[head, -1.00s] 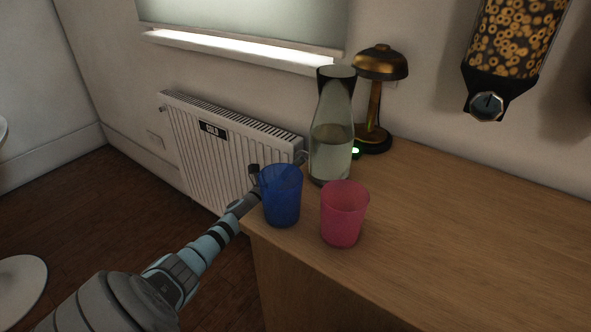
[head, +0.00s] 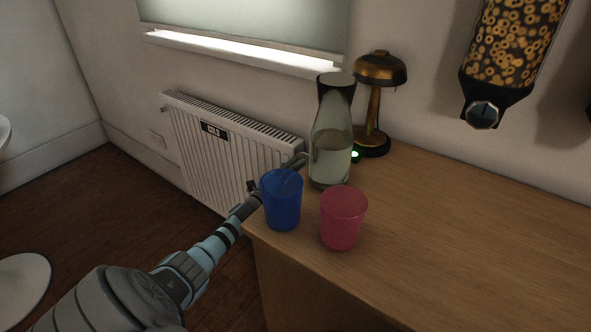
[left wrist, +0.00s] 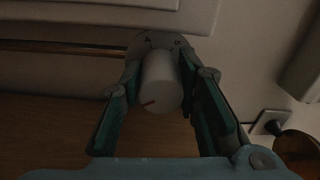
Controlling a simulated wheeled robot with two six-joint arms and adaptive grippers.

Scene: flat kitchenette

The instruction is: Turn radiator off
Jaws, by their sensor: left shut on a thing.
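The white radiator (head: 215,150) hangs on the wall below the window, with a dark label reading "COLD" on its upper left. In the left wrist view its round white knob (left wrist: 160,82) has a reddish mark at the lower left and sits in front of a disc with small dark marks. My left gripper (left wrist: 160,95) has its teal fingers on both sides of the knob and is shut on it. In the head view my left arm reaches past the counter's corner, and the knob and fingertips are mostly hidden behind the blue cup. My right gripper is not in view.
A blue cup (head: 282,205) and a pink cup (head: 343,220) stand near the left end of the wooden counter (head: 460,240). A glass carafe (head: 331,140) and a brass lamp (head: 377,100) stand behind them. A cereal dispenser (head: 510,50) hangs on the wall.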

